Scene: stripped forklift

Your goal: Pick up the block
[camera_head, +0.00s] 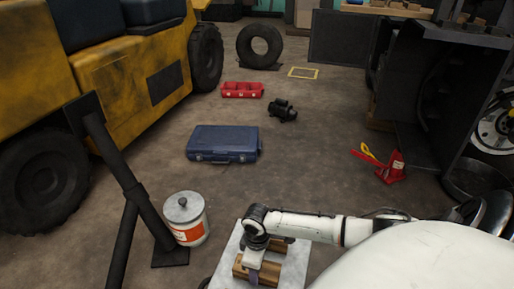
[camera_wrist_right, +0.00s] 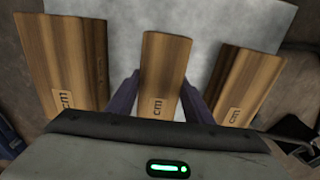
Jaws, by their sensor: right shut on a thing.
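Three brown wooden blocks marked "cm" lie side by side on a pale grey surface (camera_wrist_right: 210,18) in the right wrist view. The middle block (camera_wrist_right: 160,70) is between the two dark purple fingers of my right gripper (camera_wrist_right: 158,98), which is shut on it. A left block (camera_wrist_right: 62,65) and a right block (camera_wrist_right: 243,82) lie on either side. In the head view my right gripper (camera_head: 254,270) points down over the pale platform (camera_head: 297,262), with wooden blocks partly hidden under it. I cannot tell whether the middle block is lifted. My left gripper is not in view.
A white can with an orange label (camera_head: 188,222) stands left of the platform, beside a black stand (camera_head: 125,180). A yellow forklift (camera_head: 130,80) fills the left.

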